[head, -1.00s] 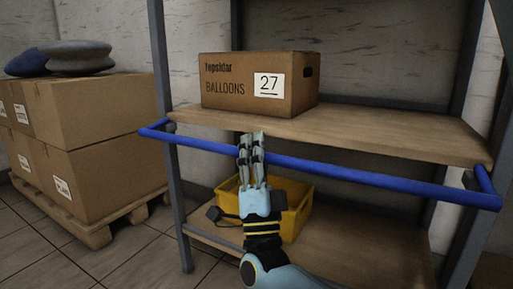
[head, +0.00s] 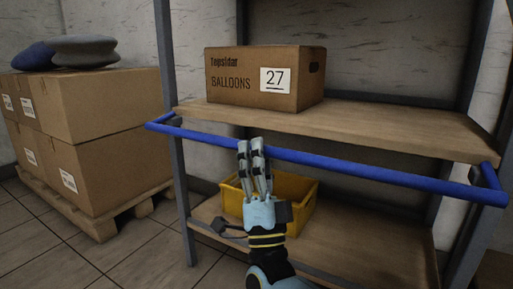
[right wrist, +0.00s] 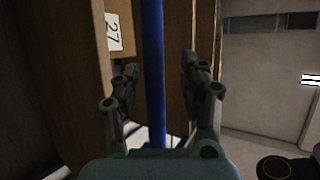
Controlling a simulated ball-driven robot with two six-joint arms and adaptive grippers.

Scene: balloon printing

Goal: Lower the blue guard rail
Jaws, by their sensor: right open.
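The blue guard rail (head: 340,168) runs across the front of the shelf at about the level of the upper board, with short end arms at the uprights. My right gripper (head: 251,143) is in front of it, left of the rail's middle, fingers pointing up and tips overlapping the rail. In the right wrist view, the rail (right wrist: 153,60) runs lengthwise through the gap between the open fingers of my right gripper (right wrist: 160,68). The fingers look apart from it on both sides. My left gripper is in neither view.
A cardboard balloon box (head: 265,80) marked 27 stands on the upper board (head: 400,125). A yellow crate (head: 295,185) sits on the lower board, partly behind my right gripper. Stacked cartons (head: 100,105) on a pallet stand at left.

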